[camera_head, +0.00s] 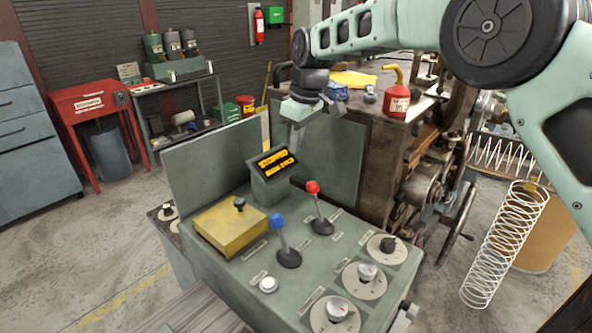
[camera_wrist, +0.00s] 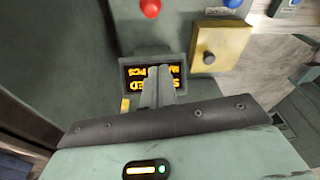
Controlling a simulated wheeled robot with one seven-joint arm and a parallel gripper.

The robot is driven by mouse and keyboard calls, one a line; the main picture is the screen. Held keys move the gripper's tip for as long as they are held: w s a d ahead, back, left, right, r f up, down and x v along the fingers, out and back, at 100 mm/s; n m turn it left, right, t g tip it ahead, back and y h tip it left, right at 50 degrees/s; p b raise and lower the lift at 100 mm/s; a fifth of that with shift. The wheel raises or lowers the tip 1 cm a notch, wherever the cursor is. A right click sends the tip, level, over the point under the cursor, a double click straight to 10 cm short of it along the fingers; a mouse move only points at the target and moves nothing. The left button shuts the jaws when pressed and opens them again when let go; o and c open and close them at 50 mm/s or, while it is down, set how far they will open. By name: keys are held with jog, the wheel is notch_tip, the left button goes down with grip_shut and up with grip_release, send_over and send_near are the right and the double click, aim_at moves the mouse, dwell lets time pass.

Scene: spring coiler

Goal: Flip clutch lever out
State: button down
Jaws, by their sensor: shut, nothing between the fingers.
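Two levers stand on the green control panel (camera_head: 250,265): a red-knobbed lever (camera_head: 314,190) and a blue-knobbed lever (camera_head: 280,232). Both rise from black round boots. The small labels cannot be read, so I cannot tell which is the clutch lever. My gripper (camera_head: 296,143) is shut and empty, pointing down just above the display box at the panel's back, behind both levers. In the wrist view my gripper (camera_wrist: 160,84) overlaps the lit display (camera_wrist: 170,75). The red knob (camera_wrist: 150,8) and blue knob (camera_wrist: 234,3) show at the top edge, apart from the fingers.
A yellow box (camera_head: 232,230) with a black knob sits on the panel's left. Several dials, including one (camera_head: 367,272), line the right side, and a white button (camera_head: 268,285) is in front. Upright green plates (camera_head: 212,165) flank the display. A wooden bench (camera_head: 345,130) stands behind.

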aim_at(317, 200)
notch_tip(317, 200, down, 9)
jog(key=s+d+p, duration=0.1)
jog(key=d+p, duration=0.1)
jog(key=p, duration=0.5)
jog(key=shift+s, duration=0.15)
jog(key=shift+f+b, duration=0.2)
jog(key=shift+b, duration=0.25)
